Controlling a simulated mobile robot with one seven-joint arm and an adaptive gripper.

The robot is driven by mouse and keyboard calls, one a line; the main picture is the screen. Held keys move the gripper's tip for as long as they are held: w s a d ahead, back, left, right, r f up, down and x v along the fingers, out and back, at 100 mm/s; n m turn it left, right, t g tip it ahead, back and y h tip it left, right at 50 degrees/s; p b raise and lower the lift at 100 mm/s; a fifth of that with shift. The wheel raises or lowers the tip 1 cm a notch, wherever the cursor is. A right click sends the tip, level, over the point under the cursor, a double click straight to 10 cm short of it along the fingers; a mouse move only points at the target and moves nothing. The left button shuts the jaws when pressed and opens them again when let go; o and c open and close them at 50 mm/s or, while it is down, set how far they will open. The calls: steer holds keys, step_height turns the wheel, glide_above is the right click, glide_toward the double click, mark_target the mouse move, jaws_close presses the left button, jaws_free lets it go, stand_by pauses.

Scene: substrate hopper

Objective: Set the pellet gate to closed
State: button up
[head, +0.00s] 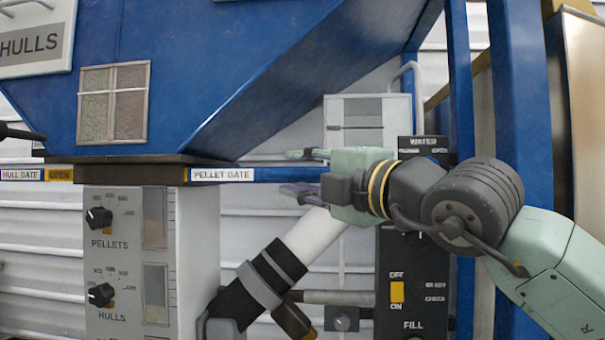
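The white PELLET GATE label (222,174) sits on a blue horizontal rail (280,174) under the blue hopper (240,90). No open or closed marking shows beside this label. My gripper (298,174) reaches in from the right at the rail's right part. Its fingers are apart, one above and one below the rail in the picture. I cannot tell whether they touch the rail or are in front of it. Any gate handle or rail end there is hidden by my gripper.
The HULL GATE label (20,174) at the left has a yellow OPEN tag (60,175). A grey panel (130,260) with PELLETS and HULLS knobs stands below. A black WATER/FILL panel (410,270) and a blue post (525,100) are at the right. A slanted pipe (315,235) runs below my gripper.

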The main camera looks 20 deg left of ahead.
steer(key=v, duration=1.2)
stand_by(0.4)
